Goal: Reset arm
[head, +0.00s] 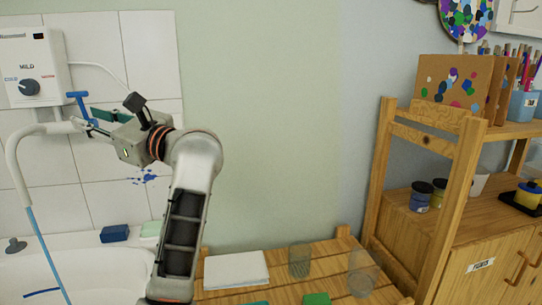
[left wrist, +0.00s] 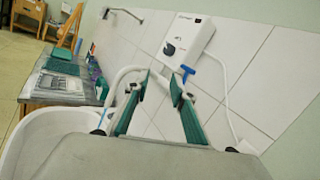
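My left arm rises from the bottom of the head view, and its gripper (head: 93,122) points left toward the water heater's tap. In the left wrist view the two green-padded fingers (left wrist: 163,88) are apart with nothing held between them. The blue tap handle (head: 77,96) is close to the fingertips in the head view; it also shows just past them in the left wrist view (left wrist: 187,72). I cannot tell whether they touch. My right gripper is out of view.
A white water heater (head: 32,68) hangs on the tiled wall above a white sink (head: 95,275). A blue sponge (head: 115,233) lies on its rim. A slatted wooden table (head: 333,265) holds paper (head: 236,270) and glasses (head: 299,260). A wooden shelf unit (head: 450,200) stands right.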

